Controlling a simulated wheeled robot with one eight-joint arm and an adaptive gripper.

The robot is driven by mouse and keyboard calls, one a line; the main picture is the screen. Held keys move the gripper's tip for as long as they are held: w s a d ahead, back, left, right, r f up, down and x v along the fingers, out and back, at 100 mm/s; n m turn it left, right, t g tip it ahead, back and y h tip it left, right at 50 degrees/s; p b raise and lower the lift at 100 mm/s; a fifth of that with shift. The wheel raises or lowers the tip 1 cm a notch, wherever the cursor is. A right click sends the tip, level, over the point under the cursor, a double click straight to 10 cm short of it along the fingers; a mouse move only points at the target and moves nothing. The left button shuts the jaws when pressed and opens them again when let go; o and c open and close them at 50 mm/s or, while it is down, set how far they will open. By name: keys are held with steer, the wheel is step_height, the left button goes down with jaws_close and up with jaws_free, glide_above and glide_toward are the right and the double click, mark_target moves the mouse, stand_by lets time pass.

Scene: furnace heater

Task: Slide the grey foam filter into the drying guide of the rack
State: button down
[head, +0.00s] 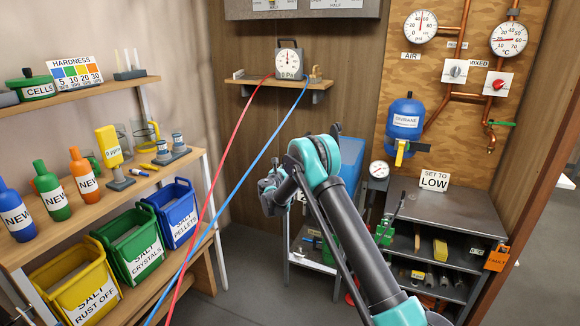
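My arm reaches up from the bottom right and bends over at its top joint. My gripper (270,198) shows small and dark beyond the bend, in front of the wooden wall and left of the blue box. Its fingers are too small and overlapped to tell open from shut, and I see nothing clearly held. I cannot make out the grey foam filter. A grey metal shelf unit (468,219) stands at the right and a smaller metal stand (308,262) behind my arm. I cannot tell which is the rack, and no drying guide is clearly visible.
A wooden shelf (180,160) with bottles and yellow, green and blue bins (136,252) lines the left. Red (222,165) and blue (255,160) hoses hang from a gauge (288,60) across the front. A blue tank (405,118) and pipes are at right. Grey floor is clear below.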

steer(key=shift+w+d, duration=0.15)
steer(key=shift+w, duration=0.35)
steer(key=c, duration=1.3)
jaws_free()
steer(key=shift+c, duration=0.2)
steer(key=shift+s, duration=0.1)
steer(key=v, duration=1.2)
